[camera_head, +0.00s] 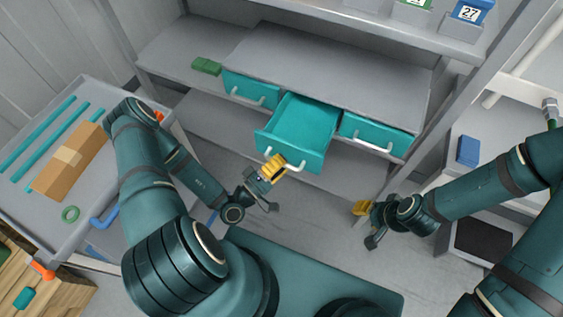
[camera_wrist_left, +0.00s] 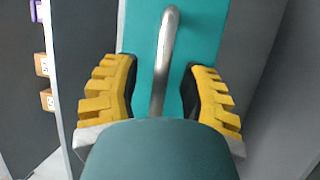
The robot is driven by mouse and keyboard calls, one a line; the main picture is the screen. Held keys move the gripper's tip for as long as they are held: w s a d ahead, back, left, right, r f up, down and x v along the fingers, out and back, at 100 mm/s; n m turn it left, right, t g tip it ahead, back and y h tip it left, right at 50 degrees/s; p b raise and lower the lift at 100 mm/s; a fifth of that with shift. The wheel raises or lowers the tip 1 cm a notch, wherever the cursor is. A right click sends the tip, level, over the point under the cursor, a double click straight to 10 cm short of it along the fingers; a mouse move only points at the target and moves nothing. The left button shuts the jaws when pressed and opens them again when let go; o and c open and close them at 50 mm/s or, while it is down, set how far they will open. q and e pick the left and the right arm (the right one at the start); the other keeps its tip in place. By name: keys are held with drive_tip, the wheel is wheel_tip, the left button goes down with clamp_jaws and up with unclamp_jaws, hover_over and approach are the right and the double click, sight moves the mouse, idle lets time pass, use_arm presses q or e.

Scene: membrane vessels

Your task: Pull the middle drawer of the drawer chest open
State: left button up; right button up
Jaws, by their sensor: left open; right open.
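The drawer chest (camera_head: 335,62) is grey with three teal drawers side by side. The middle drawer (camera_head: 303,121) stands pulled out, and its visible inside is empty. My left gripper (camera_head: 271,168) is at the front of this drawer, by its pale handle. In the left wrist view, the open yellow-padded fingers (camera_wrist_left: 160,95) stand on either side of the handle (camera_wrist_left: 163,55), with gaps on both sides. The left drawer (camera_head: 250,89) and right drawer (camera_head: 375,134) are shut.
A green block (camera_head: 206,66) lies on the shelf left of the chest. A shelf post (camera_head: 425,125) stands between the chest and my right arm.

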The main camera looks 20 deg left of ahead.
use_arm(q)
drive_tip(key=v, duration=1.2)
drive_tip(key=shift+w+d, duration=0.1)
